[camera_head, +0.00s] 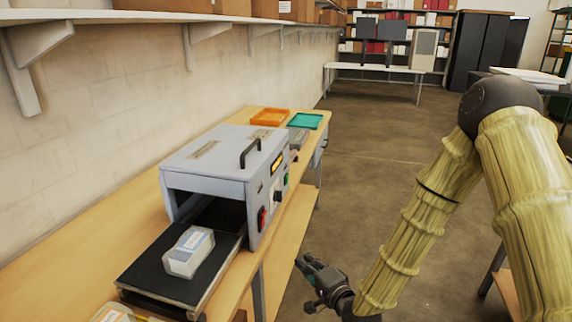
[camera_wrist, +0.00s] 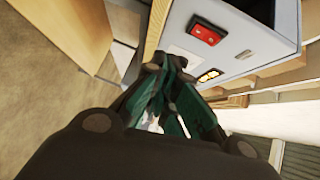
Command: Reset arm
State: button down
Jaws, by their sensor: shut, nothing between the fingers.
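My arm reaches in from the right in the head view, with its forearm angled down. My gripper (camera_head: 308,264) hangs in the aisle to the right of the workbench, apart from the machine, and is shut and empty. In the wrist view my gripper (camera_wrist: 164,66) shows its dark green fingers together. A white box-like item (camera_head: 189,252) lies on the black feed tray (camera_head: 150,265) in front.
The wooden workbench (camera_head: 70,262) runs along the left wall under a shelf (camera_head: 130,17). An orange tray (camera_head: 270,116) and a teal tray (camera_head: 305,121) sit at its far end. The aisle floor (camera_head: 370,150) is clear behind my arm.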

jog(key=s+d+f+n+g+h, duration=0.2)
jog(key=s+d+f+n+g, duration=0.15)
jog(key=s+f, duration=0.65)
jog(key=s+d+f+n+g+h, duration=0.2)
jog(key=s+d+f+g, duration=0.15)
jog(key=s+f, duration=0.6)
jog(key=s+d+f+n+g+h, duration=0.1)
jog(key=s+d+f+g, duration=0.1)
jog(key=s, duration=0.5)
jog(key=s+d+f+n+g+h, duration=0.1)
jog(key=s+d+f+n+g, duration=0.1)
jog(key=s+f, duration=0.3)
jog(key=s+d+f+n+g+h, duration=0.1)
jog(key=s+d+f+n+g, duration=0.1)
jog(key=s, duration=0.7)
jog(key=shift+d+f+g+h, duration=0.3)
jog(key=shift+d+f+g, duration=0.6)
jog(key=shift+d, duration=0.1)
